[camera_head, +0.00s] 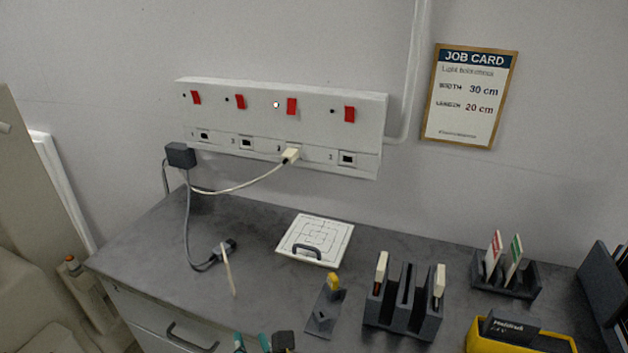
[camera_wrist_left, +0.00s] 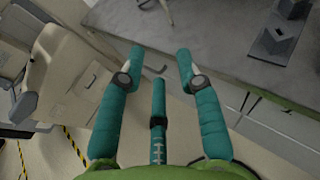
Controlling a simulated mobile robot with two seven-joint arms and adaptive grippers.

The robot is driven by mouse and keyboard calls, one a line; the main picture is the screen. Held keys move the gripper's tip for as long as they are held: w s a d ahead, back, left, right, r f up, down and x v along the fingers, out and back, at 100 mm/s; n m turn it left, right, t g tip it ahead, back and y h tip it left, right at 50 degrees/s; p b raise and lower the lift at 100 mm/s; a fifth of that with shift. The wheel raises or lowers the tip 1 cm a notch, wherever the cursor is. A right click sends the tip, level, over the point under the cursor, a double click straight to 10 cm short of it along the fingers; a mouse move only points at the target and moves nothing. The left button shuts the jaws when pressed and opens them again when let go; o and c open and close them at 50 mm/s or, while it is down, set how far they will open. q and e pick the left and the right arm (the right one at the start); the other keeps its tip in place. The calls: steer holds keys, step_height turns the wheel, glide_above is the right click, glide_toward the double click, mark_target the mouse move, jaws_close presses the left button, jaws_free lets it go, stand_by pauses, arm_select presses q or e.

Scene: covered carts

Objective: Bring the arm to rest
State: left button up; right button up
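The teal fingertips of my left gripper (camera_head: 252,344) show at the bottom edge of the head view, at the front of the grey worktop (camera_head: 190,255). In the left wrist view the left gripper (camera_wrist_left: 162,65) has its three teal fingers spread apart with nothing between them. The floor and the worktop's front edge lie beyond the fingers there. Most of the left arm is out of the head view. My right gripper does not show.
A wall panel (camera_head: 230,115) has red switches, a lit lamp and a pale plug (camera_head: 290,156) in one socket. On the worktop are a white maze plate (camera_head: 322,235), a yellow-topped piece (camera_head: 333,282), a dark slotted rack (camera_head: 402,312), a card holder (camera_head: 510,283) and a yellow bin (camera_head: 482,342).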

arm_select(q)
steer(key=a+f+n+g+h, duration=0.2)
steer(key=a+f+n+g, duration=0.3)
steer(key=f+n, duration=0.5)
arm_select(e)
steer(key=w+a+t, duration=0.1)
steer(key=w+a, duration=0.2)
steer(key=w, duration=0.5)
arm_select(q)
steer(key=s+a+f+n+g+h, duration=0.25)
steer(key=s+n, duration=0.35)
steer(key=n, duration=0.3)
steer(key=s+a+f+n+g+h, duration=0.25)
steer(key=s+f+n, duration=0.2)
steer(key=n, duration=0.55)
step_height(320, 180, down, 21)
steer(key=s, duration=0.3)
steer(key=s+a+f+m+g+y, duration=0.1)
steer(key=s+a+f, duration=0.1)
steer(key=s+f, duration=1.3)
steer(key=shift+a+g, duration=0.4)
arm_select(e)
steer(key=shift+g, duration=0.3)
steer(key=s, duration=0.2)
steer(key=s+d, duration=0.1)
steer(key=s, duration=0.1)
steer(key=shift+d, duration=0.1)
